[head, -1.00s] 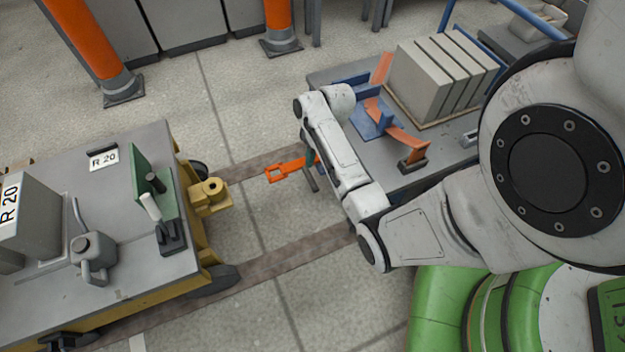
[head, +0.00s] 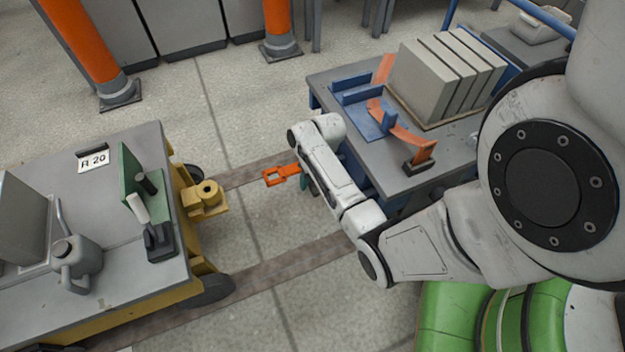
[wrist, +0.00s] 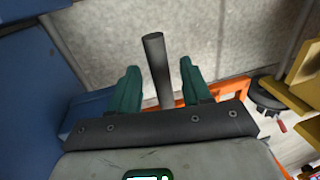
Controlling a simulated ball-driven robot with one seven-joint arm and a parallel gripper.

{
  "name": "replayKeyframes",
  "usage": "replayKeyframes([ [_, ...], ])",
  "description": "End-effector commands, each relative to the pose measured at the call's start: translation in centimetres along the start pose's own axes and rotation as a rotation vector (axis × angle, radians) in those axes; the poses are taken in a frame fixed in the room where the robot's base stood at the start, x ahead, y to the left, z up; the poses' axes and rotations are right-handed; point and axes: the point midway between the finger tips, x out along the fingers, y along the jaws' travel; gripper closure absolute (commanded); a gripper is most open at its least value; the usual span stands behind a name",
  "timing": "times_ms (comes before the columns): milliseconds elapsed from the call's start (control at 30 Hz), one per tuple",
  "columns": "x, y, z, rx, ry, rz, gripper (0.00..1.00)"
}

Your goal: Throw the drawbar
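The orange drawbar (head: 270,178) sticks out from the blue cart toward the yellow cart, with an open square loop at its end. Part of it shows in the wrist view (wrist: 238,90), behind my fingers. A dark grey rod (wrist: 155,58) stands between the two green fingers of my gripper (wrist: 158,72); I cannot tell how it joins the drawbar. My gripper is open, with a gap on each side of the rod. In the head view my gripper (head: 305,183) is mostly hidden by my arm, beside the drawbar's right end.
A yellow hitch (head: 206,197) on the yellow cart (head: 130,285) faces the drawbar's loop across a gap of floor. The blue cart (head: 400,183) carries grey panels (head: 432,80) and an orange curved strip. Orange posts (head: 275,25) stand behind.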

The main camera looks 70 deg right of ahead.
Motion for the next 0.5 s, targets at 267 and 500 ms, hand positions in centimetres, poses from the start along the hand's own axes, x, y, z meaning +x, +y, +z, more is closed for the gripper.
replayKeyframes([
  [267,0.0,0.0,0.01,0.0,0.0,0.0,0.78],
  [500,0.0,0.01,0.02,0.0,0.0,0.0,1.0],
])
